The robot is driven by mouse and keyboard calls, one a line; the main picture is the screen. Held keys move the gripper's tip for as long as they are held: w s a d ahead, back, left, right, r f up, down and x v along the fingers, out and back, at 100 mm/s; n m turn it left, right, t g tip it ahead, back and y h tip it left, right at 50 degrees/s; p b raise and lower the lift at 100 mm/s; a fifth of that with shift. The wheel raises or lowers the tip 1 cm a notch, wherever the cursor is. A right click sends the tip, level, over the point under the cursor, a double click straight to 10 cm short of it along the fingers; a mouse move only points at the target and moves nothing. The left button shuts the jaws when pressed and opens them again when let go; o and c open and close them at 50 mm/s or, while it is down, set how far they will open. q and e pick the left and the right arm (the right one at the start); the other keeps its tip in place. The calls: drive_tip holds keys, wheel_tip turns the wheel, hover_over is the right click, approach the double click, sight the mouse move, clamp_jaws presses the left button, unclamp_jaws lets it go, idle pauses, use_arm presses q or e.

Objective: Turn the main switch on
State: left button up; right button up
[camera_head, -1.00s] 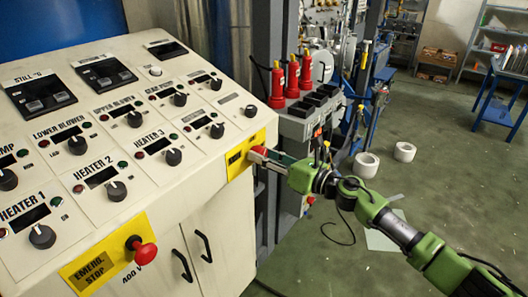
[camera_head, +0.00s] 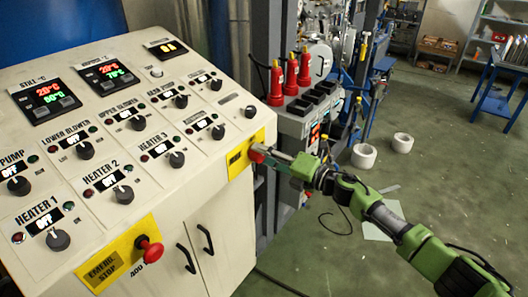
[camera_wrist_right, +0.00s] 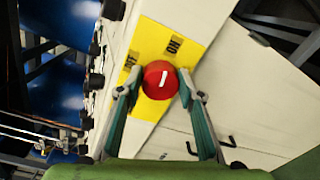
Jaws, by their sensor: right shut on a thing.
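The main switch is a red round knob (camera_head: 257,153) on a yellow plate (camera_head: 238,160) at the right end of the panel's sloping front. In the right wrist view the red knob (camera_wrist_right: 160,79) shows a white line, almost upright in that picture. My right gripper (camera_head: 264,154) reaches it from the right, with one finger on each side of the knob, shut on it. Part of the knob is hidden by the fingers in the head view. The panel's displays are lit; the heater display (camera_head: 44,222) reads OFF. My left gripper is not in view.
A red emergency stop button (camera_head: 152,250) sticks out from the panel's front, left of the switch. Cabinet handles (camera_head: 205,239) are below. The floor at right is mostly clear, with white rolls (camera_head: 364,156).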

drive_tip(key=shift+m+p, duration=0.3)
drive_tip(key=shift+m, duration=0.7)
drive_tip(key=shift+f, duration=0.1)
drive_tip(key=o, duration=1.1)
drive_tip(key=v, duration=1.2)
